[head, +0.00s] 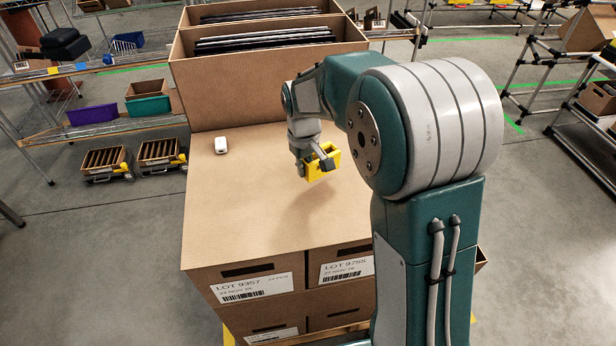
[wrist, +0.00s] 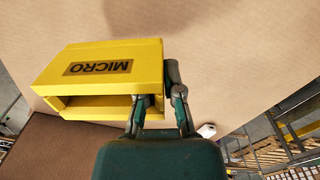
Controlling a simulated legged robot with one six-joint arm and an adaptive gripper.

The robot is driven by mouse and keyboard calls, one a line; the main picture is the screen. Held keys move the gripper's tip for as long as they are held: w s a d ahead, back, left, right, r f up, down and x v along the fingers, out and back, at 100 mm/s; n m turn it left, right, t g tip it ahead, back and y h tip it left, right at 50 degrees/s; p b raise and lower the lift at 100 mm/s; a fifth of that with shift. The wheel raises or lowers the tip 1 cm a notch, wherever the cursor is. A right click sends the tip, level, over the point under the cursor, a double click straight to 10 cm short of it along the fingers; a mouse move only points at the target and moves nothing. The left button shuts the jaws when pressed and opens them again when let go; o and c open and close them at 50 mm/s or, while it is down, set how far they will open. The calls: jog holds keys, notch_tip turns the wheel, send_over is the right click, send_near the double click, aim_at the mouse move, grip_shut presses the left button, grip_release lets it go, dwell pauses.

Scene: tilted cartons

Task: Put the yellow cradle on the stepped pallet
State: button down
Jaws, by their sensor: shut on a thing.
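The yellow cradle (head: 317,170) is an open box-like piece, held up over the lower cardboard level. In the wrist view the cradle (wrist: 100,72) shows a dark "MICRO" label, upside down, and an open hollow side. My gripper (head: 326,160) is shut on one end wall of the cradle; its fingers (wrist: 165,100) show at the cradle's right end in the wrist view. The stepped pallet (head: 235,205) is a stack of cartons with a broad, flat lower top and a taller level behind. A shadow lies on the lower top below the cradle.
A small white object (head: 221,144) lies on the lower top at the back left; it also shows in the wrist view (wrist: 207,130). The taller open carton (head: 225,95) behind holds dark flat items. The lower top's left and front are clear. Shelving stands left and right.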

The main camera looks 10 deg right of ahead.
aim_at(308, 187)
jog(key=shift+w+d+f, duration=0.3)
jog(key=shift+w+f, duration=0.05)
jog(key=shift+f, duration=0.2)
jog(key=shift+w+d+f, duration=0.25)
jog(key=shift+w+f, duration=0.05)
jog(key=shift+f, duration=0.2)
jog(key=shift+w+d+f, duration=0.1)
jog(key=shift+w+f, duration=0.1)
jog(key=shift+f, duration=1.55)
jog(key=shift+f, duration=0.1)
jog(key=c, duration=0.8)
grip_release()
